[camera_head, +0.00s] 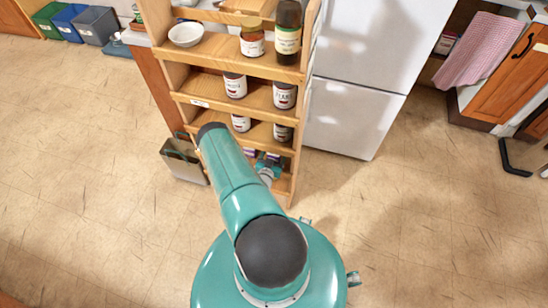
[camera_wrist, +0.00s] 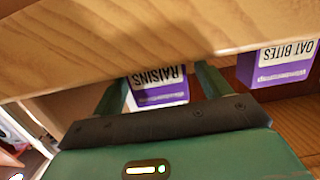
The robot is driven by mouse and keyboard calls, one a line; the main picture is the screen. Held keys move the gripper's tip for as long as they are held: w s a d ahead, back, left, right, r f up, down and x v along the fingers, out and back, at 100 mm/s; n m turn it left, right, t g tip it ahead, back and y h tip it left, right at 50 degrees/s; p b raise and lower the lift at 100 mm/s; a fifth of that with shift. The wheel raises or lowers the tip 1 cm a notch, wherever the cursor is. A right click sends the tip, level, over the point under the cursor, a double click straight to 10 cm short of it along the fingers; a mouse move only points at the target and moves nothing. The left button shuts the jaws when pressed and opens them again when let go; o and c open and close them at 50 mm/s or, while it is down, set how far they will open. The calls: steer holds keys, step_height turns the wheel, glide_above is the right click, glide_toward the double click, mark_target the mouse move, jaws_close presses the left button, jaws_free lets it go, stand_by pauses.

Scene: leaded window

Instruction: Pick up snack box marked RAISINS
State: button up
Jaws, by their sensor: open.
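The snack box marked RAISINS (camera_wrist: 158,88) is purple and white.
A second purple box marked OAT BITES (camera_wrist: 281,63) stands to the right. The shelf unit (camera_head: 222,50) holds several jars. A grey bin (camera_head: 184,160) stands at its left, a white fridge (camera_head: 355,75) at its right.

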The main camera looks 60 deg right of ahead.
steer(key=c, duration=1.1)
steer(key=shift+o, duration=0.2)
steer(key=shift+r, duration=0.1)
